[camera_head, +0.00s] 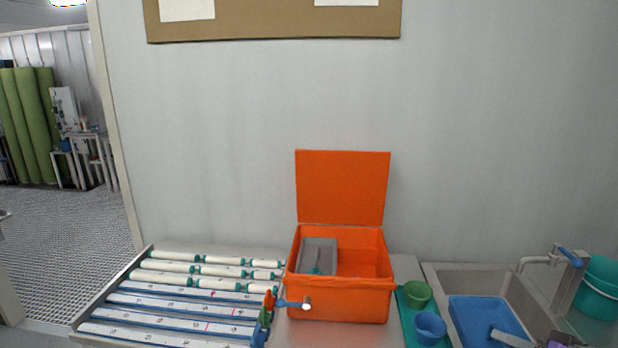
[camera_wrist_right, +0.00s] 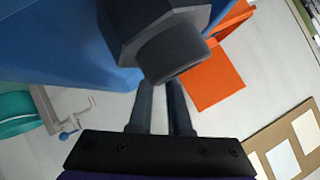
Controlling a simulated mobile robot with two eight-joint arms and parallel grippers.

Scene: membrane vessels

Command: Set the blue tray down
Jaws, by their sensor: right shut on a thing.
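The blue tray (camera_head: 486,316) is at the lower right in the head view, over or in front of the sink. I cannot tell whether anything supports it from below. Its blue surface also fills the upper left of the right wrist view (camera_wrist_right: 60,40). A dark grey, faceted knob-like part (camera_wrist_right: 165,45) sits against the blue there, in front of my fingertips. My right gripper (camera_head: 510,338) reaches in at the tray's lower right edge. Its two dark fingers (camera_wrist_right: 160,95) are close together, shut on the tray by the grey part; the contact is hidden. My left gripper is out of view.
The sink (camera_head: 440,275) with a tap (camera_head: 540,260) lies behind the tray, and a teal bucket (camera_head: 600,285) stands at right. A green cup (camera_head: 416,294) and a blue cup (camera_head: 430,328) stand left of the tray. An open orange box (camera_head: 340,305) and a rack of white tubes (camera_head: 100,325) are further left.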

